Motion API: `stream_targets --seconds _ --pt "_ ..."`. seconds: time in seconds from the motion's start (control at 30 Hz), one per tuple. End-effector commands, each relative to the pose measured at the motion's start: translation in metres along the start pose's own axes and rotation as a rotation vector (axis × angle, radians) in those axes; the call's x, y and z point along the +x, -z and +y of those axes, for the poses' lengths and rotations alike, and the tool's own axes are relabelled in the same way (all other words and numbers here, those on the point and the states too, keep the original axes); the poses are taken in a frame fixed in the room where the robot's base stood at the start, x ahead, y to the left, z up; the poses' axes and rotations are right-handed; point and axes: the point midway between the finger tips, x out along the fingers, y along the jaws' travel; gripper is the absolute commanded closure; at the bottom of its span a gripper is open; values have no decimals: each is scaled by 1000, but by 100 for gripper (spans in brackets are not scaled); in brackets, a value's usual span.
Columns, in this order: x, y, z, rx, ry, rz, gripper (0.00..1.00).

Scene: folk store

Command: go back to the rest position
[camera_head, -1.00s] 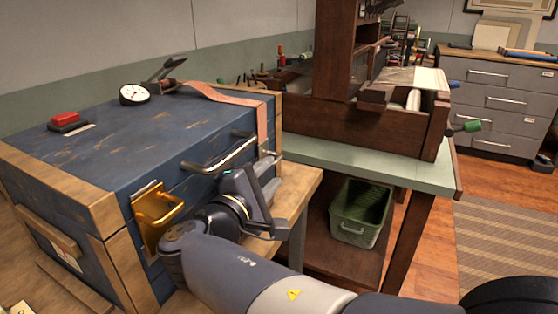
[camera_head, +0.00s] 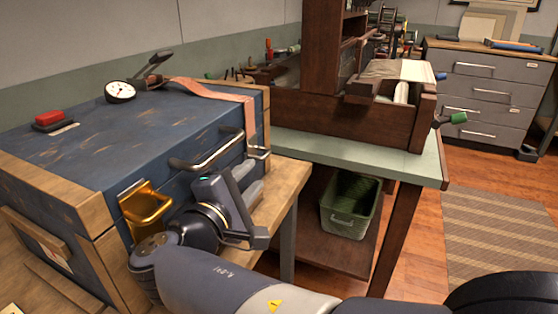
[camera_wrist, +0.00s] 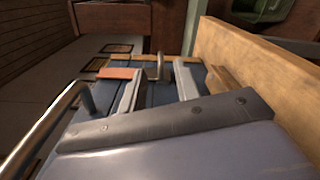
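My gripper (camera_head: 248,184) is beside the front of the blue chest (camera_head: 82,135), below its metal bar handle (camera_head: 207,152) and to the right of the gold latch (camera_head: 146,203). In the wrist view, the two fingers of my gripper (camera_wrist: 158,88) stand apart with nothing seen between them. The chest's wooden trim and a metal bar (camera_wrist: 62,117) show near the fingers there. Whether the gripper touches the chest cannot be told.
A wooden ledge (camera_head: 285,190) lies close by the gripper. A workbench (camera_head: 350,154) with a green bin (camera_head: 350,205) beneath it stands to the right. A gauge (camera_head: 120,92) and a red button (camera_head: 49,117) sit on the chest. Floor (camera_head: 420,235) is open at right.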

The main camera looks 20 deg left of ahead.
Motion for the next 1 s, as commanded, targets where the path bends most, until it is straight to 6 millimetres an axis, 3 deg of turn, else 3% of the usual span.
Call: stream_targets --seconds 0.17,0.67,1.0 --pt "18 0 -1 1 1 -4 69" --pt "107 -1 1 3 -2 -4 69" --pt "107 -7 3 -44 -4 -2 69"
